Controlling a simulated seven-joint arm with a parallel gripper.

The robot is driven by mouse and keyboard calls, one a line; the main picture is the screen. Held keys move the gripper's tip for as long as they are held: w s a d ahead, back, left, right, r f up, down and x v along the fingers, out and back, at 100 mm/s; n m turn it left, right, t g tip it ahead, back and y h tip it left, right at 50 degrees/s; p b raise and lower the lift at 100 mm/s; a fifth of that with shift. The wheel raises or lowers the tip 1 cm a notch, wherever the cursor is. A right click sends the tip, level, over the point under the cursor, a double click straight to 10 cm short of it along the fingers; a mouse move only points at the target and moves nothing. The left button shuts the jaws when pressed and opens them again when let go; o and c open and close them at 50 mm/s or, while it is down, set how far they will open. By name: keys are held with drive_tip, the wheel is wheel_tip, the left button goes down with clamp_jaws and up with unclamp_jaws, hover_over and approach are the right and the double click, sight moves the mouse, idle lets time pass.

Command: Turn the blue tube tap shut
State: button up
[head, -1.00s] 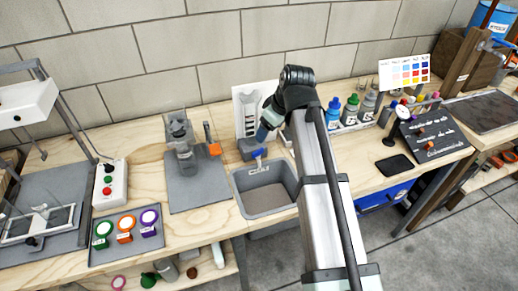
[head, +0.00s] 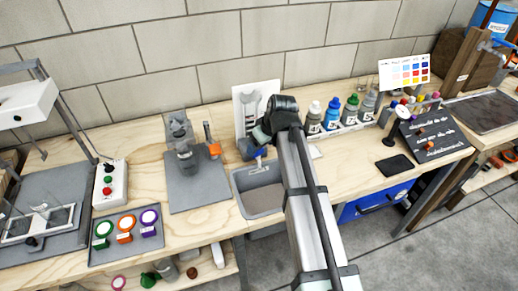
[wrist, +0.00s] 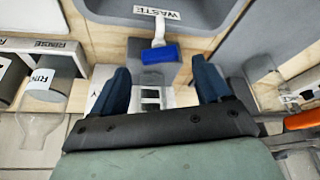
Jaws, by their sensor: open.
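The blue tube tap (wrist: 160,54) shows in the wrist view as a blue bar across the white tube. It sits below the lip of the grey basin marked WASTE (wrist: 205,14). My gripper (wrist: 160,76) is open and empty, its two blue fingers apart on either side of a grey block. The tap lies just beyond the fingertips, between their lines, and I see no contact. In the head view my gripper (head: 262,137) is over the back of the grey basin (head: 262,198), and my arm hides most of the tap.
A grey stand with an orange handle (head: 214,149) is left of the basin. Several bottles (head: 332,113) stand to the right of my arm. A white panel (head: 243,95) rises behind. In the wrist view, a clear RINSE vessel (wrist: 45,85) is at left.

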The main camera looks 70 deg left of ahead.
sight(258, 151)
drive_tip(key=shift+x, duration=1.7)
